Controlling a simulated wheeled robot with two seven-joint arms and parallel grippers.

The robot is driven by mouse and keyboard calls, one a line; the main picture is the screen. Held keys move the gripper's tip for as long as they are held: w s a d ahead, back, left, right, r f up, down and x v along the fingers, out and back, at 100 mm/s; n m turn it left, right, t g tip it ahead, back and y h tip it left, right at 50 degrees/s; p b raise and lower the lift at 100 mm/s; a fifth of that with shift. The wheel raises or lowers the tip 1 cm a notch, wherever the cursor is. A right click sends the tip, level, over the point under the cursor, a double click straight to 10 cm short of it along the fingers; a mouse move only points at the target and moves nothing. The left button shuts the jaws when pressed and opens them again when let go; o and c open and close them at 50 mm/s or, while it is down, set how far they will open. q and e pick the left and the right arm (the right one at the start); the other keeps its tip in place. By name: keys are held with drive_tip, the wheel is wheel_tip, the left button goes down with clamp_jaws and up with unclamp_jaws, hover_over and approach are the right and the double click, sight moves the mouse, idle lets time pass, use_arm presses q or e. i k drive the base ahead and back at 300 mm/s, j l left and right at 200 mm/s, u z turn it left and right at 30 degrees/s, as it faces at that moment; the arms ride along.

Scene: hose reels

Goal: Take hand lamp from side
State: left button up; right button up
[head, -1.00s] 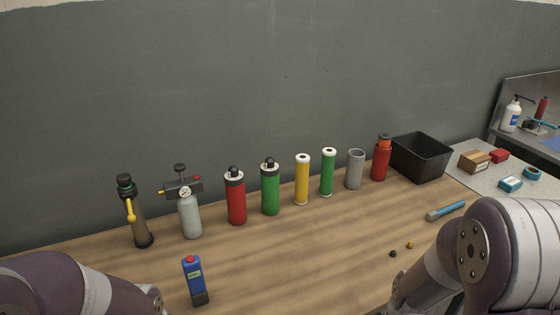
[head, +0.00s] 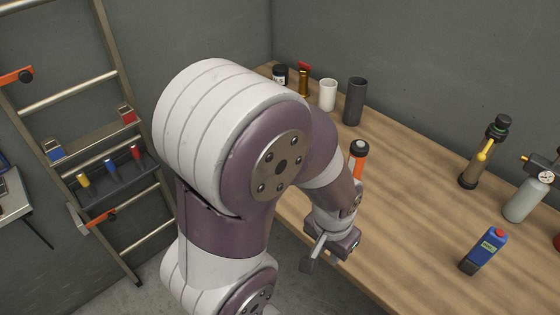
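A cylinder with an orange band and a dark top (head: 358,152) stands upright on the bench, just beyond my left forearm. Its lower part is hidden by the arm, and I cannot tell surely that it is the hand lamp. My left gripper (head: 327,252) hangs at the bench's near edge, on the near side of this cylinder and apart from it. Its fingers look spread, with nothing between them. My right gripper is out of view.
A wooden bench (head: 410,205) runs along the wall. A dark grey tube (head: 355,101), white cup (head: 328,95), brass item (head: 303,82) and black jar (head: 280,75) stand at its far end. A ladder rack (head: 95,130) leans left.

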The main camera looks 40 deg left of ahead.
sight(358, 156)
drive_tip(key=u, duration=0.85)
drive_tip(key=i+j+z, duration=0.2)
drive_tip(key=j+z, duration=0.15)
drive_tip(key=i+j+z, duration=0.1)
drive_tip(key=j+z, duration=0.2)
drive_tip(key=j, duration=0.3)
drive_tip(key=j+z, duration=0.35)
drive_tip(key=j, duration=0.2)
drive_tip(key=i, duration=0.05)
